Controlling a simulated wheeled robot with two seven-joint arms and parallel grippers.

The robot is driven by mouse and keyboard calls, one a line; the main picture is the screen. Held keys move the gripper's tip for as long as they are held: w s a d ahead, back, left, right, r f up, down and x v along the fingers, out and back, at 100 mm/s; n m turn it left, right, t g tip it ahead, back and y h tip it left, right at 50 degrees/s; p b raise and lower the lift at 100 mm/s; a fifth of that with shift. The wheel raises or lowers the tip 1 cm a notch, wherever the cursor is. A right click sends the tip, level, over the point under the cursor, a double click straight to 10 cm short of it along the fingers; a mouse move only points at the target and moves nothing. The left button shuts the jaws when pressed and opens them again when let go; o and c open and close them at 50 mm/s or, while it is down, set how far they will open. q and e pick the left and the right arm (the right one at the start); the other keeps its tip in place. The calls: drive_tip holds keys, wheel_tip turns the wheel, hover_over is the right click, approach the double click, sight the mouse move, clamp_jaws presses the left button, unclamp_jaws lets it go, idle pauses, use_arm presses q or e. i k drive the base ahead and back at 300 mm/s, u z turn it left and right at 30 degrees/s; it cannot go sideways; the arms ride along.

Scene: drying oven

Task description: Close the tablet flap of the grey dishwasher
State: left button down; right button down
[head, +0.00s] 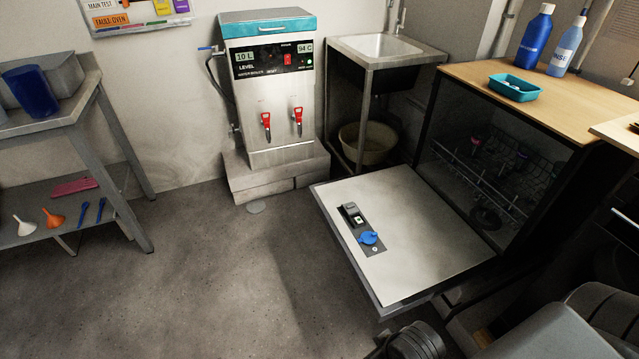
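The dishwasher (509,166) stands at the right under a wooden worktop, its door (412,225) folded down flat and open. On the door's inner face is a dark dispenser panel (367,250). The dark tablet flap (350,210) appears raised at the panel's far end, with a small pale spot beside it. A blue round cap (369,238) sits nearer on the same panel. No gripper fingers show. Dark and grey parts of my own arm are at the bottom right, short of the door's near edge.
A water boiler (271,90) with red taps stands on a stepped base (275,174), left of a sink (385,46). A teal tray (514,87) and blue bottles (536,37) are on the worktop. A metal table (62,117) is at the left. The floor between is clear.

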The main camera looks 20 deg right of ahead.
sight(350, 208)
drive_tip(key=z, duration=0.2)
drive_tip(key=i, duration=0.8)
drive_tip(key=z, duration=0.95)
drive_tip(key=i, duration=0.6)
drive_tip(key=z, duration=0.6)
